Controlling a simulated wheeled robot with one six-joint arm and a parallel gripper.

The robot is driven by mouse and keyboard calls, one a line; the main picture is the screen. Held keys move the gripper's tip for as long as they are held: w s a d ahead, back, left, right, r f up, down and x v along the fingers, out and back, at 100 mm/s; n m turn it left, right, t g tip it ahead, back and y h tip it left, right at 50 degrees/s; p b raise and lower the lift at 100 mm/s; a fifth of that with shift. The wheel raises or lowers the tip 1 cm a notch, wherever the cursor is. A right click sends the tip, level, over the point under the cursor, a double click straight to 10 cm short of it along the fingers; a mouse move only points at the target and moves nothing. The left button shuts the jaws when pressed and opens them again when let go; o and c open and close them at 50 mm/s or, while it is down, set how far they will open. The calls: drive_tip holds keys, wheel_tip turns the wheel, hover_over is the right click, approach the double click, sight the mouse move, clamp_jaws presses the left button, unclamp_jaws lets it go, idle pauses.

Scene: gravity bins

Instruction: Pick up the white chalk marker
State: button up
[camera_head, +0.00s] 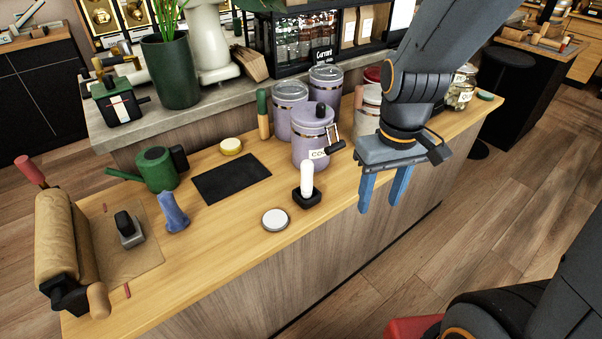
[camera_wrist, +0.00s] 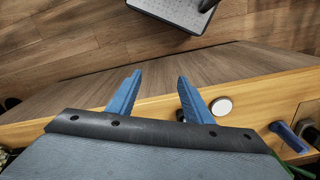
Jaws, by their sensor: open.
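The white chalk marker (camera_head: 307,178) stands upright in a small black holder (camera_head: 307,198) near the front edge of the wooden counter. My gripper (camera_head: 380,206) points down with its two blue fingers apart and empty. It is to the right of the marker in the head view, at the counter's front side. In the wrist view my gripper (camera_wrist: 158,77) has bare floor and the counter's front panel between and beyond its fingers. The marker cannot be made out there; a dark bit beside the right finger may be its holder.
A white round disc (camera_head: 275,219) lies left of the holder and shows in the wrist view (camera_wrist: 221,106). A lilac canister (camera_head: 312,138) stands close behind the marker. The counter's front strip is fairly clear.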

drive_tip(key=w+a+r+n+p, duration=0.25)
drive_tip(key=w+a+n, duration=0.55)
drive_tip(key=n, duration=0.4)
drive_tip(key=n+p, duration=0.2)
drive_tip(key=n, duration=0.5)
hover_over(306, 181)
drive_tip(key=w, duration=0.1)
drive_tip(key=shift+d+f, duration=0.15)
drive_tip(key=shift+f, duration=0.4)
drive_tip(key=shift+d+f, duration=0.15)
drive_tip(key=shift+f, duration=0.4)
drive_tip(key=shift+a+f, duration=0.15)
drive_tip(key=shift+f, duration=0.1)
drive_tip(key=shift+w+f+p, duration=0.15)
drive_tip(key=shift+f+p, duration=0.35)
drive_tip(key=shift+f, duration=1.35)
drive_tip(key=shift+w+f+p, duration=0.1)
drive_tip(key=shift+f+p, duration=0.4)
drive_tip(key=shift+f, duration=1.35)
clamp_jaws()
